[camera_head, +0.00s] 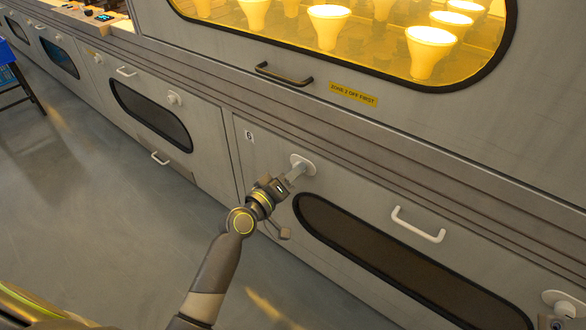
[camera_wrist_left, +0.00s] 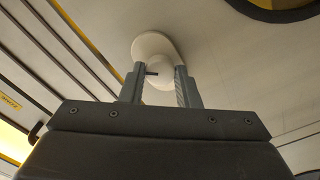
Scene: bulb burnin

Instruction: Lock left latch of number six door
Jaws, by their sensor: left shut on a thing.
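Door number six (camera_head: 262,200) is a grey panel with a small "6" label (camera_head: 249,136) at its upper left and a dark rounded window. Its left latch (camera_head: 303,161), a white round base with a handle, sits near the door's upper left. My left gripper (camera_head: 291,178) is shut on the latch handle. In the left wrist view the white latch (camera_wrist_left: 152,46) shows between the two fingers (camera_wrist_left: 158,85), which partly hide it. The right latch (camera_head: 565,302) is at the bottom right. A dark part beside it, cut off by the frame, seems to be my right gripper (camera_head: 556,322).
A white pull handle (camera_head: 418,225) sticks out above the door's dark window (camera_head: 400,260). A dark handle (camera_head: 283,75) and yellow label (camera_head: 353,95) are above, below a lit window with bulbs (camera_head: 430,50). Another door (camera_head: 150,115) is to the left. The floor (camera_head: 110,220) is clear.

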